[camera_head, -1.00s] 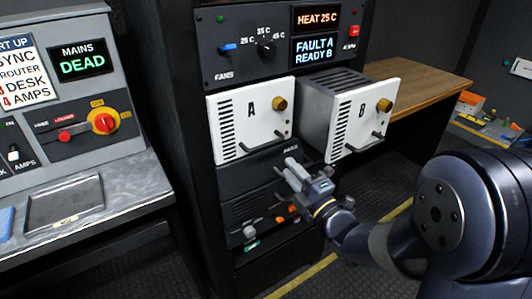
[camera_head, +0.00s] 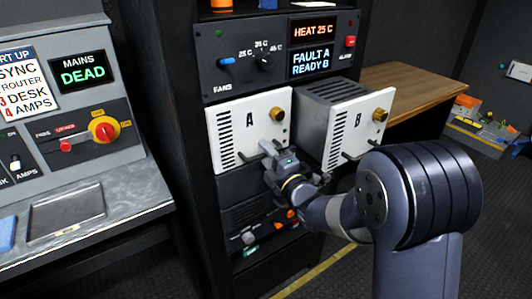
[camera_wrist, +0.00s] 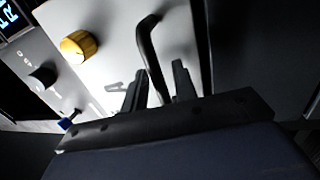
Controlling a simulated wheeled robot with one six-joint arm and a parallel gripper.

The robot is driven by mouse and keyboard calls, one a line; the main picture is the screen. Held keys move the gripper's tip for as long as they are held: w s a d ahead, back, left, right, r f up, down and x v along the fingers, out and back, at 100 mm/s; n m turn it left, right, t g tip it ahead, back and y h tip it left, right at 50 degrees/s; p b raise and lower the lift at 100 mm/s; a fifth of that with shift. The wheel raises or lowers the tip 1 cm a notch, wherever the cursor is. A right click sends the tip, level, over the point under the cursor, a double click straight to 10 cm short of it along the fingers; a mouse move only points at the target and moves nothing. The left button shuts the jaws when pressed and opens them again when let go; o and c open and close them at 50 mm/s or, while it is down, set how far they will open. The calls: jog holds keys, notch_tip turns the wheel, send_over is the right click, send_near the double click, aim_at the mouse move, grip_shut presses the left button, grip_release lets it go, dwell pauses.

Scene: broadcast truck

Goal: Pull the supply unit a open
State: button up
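Supply unit A (camera_head: 250,112) is a white-fronted box in the rack, with a black letter A, vent slots and a brass knob (camera_head: 277,114). Its front stands less far forward than unit B's. My gripper (camera_head: 273,151) is at the lower right of its front, partly hiding the black handle. In the wrist view, the white front (camera_wrist: 105,25) fills the upper middle, with the brass knob to the left. The black handle (camera_wrist: 149,50) runs down between the two spread fingertips (camera_wrist: 158,85) of my gripper. I cannot tell whether either finger touches it.
Unit B (camera_head: 360,120) stands pulled out to the right of unit A, close to my gripper. The control panel (camera_head: 270,55) above reads FAULT A, READY B. A desk console (camera_head: 85,65) is at left and a wooden table (camera_head: 410,90) at right.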

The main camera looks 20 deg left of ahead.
jog(key=shift+c, duration=0.6)
grip_shut()
jog(key=shift+d, duration=0.1)
jog(key=r+b+v, duration=0.2)
jog(key=b+v, duration=0.5)
jog(key=v, duration=0.7)
jog(key=shift+d+r, duration=0.2)
jog(key=shift+r, duration=0.15)
jog(key=shift+s, duration=0.1)
jog(key=shift+o, duration=0.6)
grip_release()
